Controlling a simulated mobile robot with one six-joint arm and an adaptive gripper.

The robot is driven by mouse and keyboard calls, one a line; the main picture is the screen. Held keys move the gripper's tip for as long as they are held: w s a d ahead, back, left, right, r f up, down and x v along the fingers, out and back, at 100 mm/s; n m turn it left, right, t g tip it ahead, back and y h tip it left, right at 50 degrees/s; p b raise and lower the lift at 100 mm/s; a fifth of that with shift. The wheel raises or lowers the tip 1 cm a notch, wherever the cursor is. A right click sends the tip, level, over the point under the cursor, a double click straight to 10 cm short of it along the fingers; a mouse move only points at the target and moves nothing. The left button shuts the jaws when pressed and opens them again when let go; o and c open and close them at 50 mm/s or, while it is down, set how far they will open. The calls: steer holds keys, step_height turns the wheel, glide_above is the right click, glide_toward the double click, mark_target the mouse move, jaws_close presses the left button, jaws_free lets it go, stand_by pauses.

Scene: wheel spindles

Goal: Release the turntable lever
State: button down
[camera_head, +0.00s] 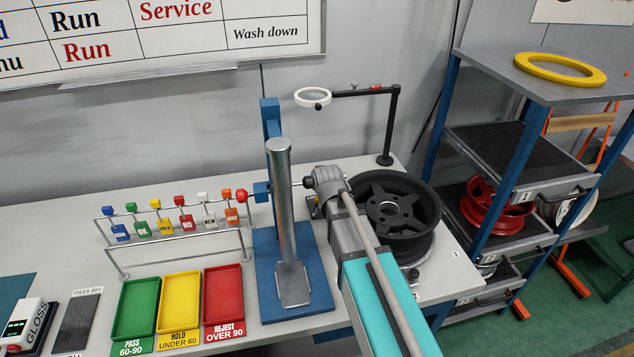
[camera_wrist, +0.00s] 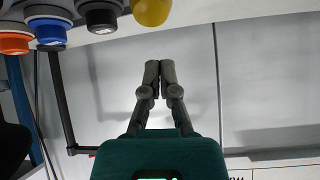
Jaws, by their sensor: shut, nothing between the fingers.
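A black spoked wheel (camera_head: 397,216) lies flat at the right end of the white bench, with a grey round base (camera_head: 432,262) showing under its near edge. A small dark knob (camera_head: 413,273) is by that base; I cannot tell whether it is the turntable lever's knob. My arm reaches across in front of the wheel's left side, and its wrist hides part of that area. In the wrist view my gripper (camera_wrist: 160,66) is shut and empty, with the pale wall behind it. Its fingers are not clear in the head view.
A blue press stand (camera_head: 318,287) with a steel column (camera_head: 283,215) stands left of my arm. Green, yellow and red trays (camera_head: 223,290) lie farther left. A ring lamp (camera_head: 313,97) stands behind. A blue-framed shelf (camera_head: 505,75) is at the right.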

steer(key=p+v, duration=0.6)
steer(key=v, duration=0.3)
steer(key=shift+w+d+r+p, duration=0.2)
steer(key=shift+r+p, duration=0.15)
steer(key=shift+r, duration=0.15)
stand_by(0.4)
